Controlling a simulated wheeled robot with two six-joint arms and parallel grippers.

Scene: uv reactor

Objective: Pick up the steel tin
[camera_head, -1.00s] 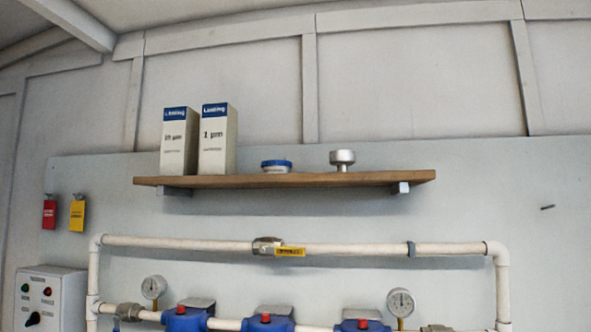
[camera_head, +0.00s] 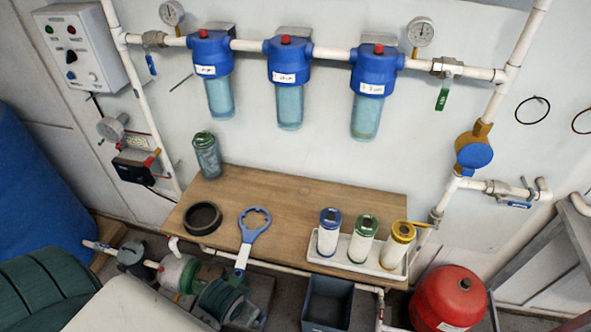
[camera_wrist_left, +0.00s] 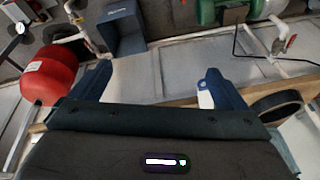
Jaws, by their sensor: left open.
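No thing in the current views is plainly a bare steel tin. A grey-green canister with a dark green lid (camera_head: 206,156) stands upright at the back left of the wooden bench (camera_head: 290,195) in the head view; I cannot tell whether it is steel. My left gripper (camera_wrist_left: 158,70) is open, with nothing between its fingers, in the left wrist view. It is over the bench's front edge area, with the black ring (camera_wrist_left: 276,106) to its right. Neither gripper shows in the head view.
The bench holds a black ring (camera_head: 202,217), a blue wrench (camera_head: 250,232) and a white tray (camera_head: 345,262) with three cartridges. Blue filter housings (camera_head: 290,62) hang above. A grey-blue bin (camera_head: 327,303) and red tank (camera_head: 450,298) stand below. The bench middle is clear.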

